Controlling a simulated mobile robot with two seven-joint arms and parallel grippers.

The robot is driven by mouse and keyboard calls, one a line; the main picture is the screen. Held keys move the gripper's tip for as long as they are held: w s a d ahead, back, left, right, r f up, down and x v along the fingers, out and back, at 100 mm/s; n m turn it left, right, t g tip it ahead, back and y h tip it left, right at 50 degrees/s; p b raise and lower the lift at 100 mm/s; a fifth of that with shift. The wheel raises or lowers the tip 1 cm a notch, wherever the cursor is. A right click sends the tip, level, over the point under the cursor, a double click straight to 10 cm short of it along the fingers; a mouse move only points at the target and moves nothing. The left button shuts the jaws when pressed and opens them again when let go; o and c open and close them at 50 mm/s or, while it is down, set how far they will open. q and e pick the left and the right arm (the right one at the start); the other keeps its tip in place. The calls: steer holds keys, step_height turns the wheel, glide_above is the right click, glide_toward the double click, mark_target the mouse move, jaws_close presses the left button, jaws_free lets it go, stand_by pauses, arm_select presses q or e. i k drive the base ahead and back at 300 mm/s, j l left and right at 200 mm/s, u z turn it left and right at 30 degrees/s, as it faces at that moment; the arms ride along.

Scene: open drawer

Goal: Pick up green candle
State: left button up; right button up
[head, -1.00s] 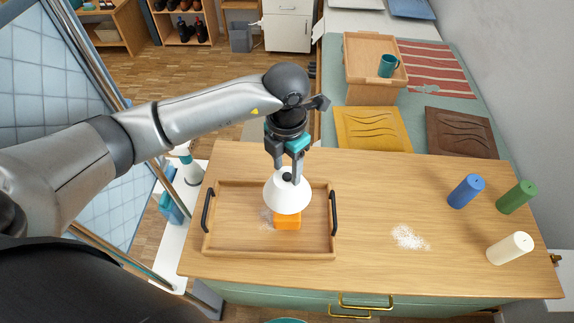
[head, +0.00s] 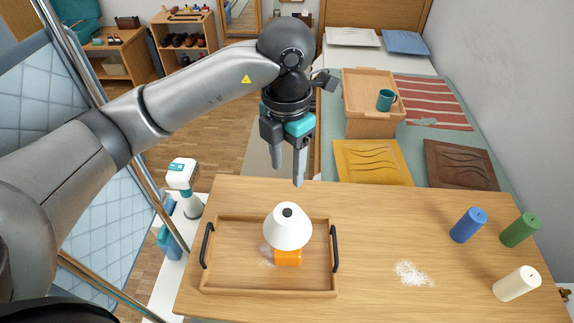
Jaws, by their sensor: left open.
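The green candle (head: 519,230) stands on the wooden table's right side, beside a blue candle (head: 468,225) and behind a cream candle (head: 517,283). My left gripper (head: 288,182) is open and empty, pointing down above the back edge of the table, far to the left of the green candle. A white cone-shaped thing with a dark top (head: 288,227) sits in the wooden tray, below the gripper and apart from it. My right gripper does not show.
The wooden tray (head: 220,284) with black handles also holds an orange block (head: 288,258). White powder (head: 412,274) lies on the table (head: 385,215). Behind the table are a yellow panel (head: 370,162), a brown panel (head: 460,165) and a wooden box (head: 371,128) with a teal mug (head: 386,100).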

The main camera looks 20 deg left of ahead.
mark_target(527, 224)
steer(key=z, duration=1.25)
